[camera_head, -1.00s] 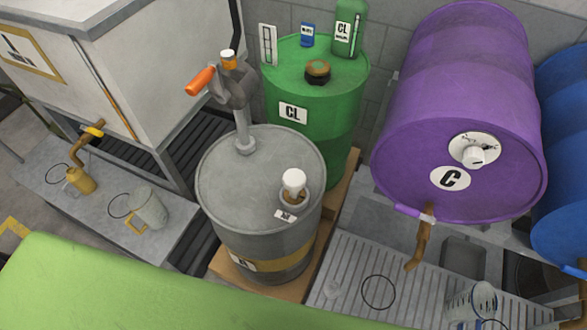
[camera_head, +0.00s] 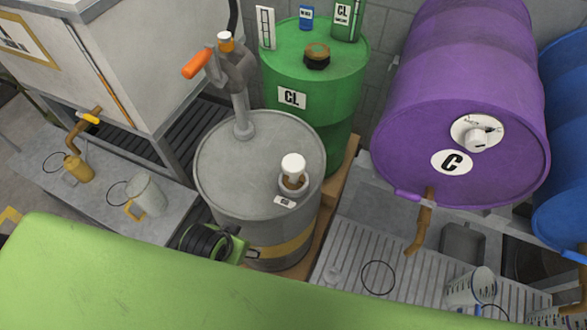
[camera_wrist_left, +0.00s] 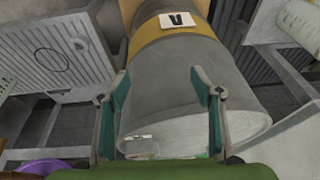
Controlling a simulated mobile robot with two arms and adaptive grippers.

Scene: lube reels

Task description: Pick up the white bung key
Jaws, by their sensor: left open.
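A grey drum (camera_head: 235,175) stands upright in the middle. A white-topped piece (camera_head: 293,163), which looks like the white bung key, stands upright at the brown bung opening (camera_head: 292,184) on the drum's lid. My left gripper (camera_head: 254,254) is in front of the drum, below lid height and apart from the white piece. In the left wrist view my left gripper (camera_wrist_left: 160,76) is open and empty, with the drum's side (camera_wrist_left: 170,75) beyond its fingers. I cannot make out the white piece there. My right gripper is not in view.
A pump with an orange handle (camera_head: 196,64) rises from the lid's back left. A green drum (camera_head: 330,80) stands behind. A purple drum (camera_head: 455,80) lies on the right above a grated tray (camera_head: 345,260). A jug (camera_head: 150,195) stands left.

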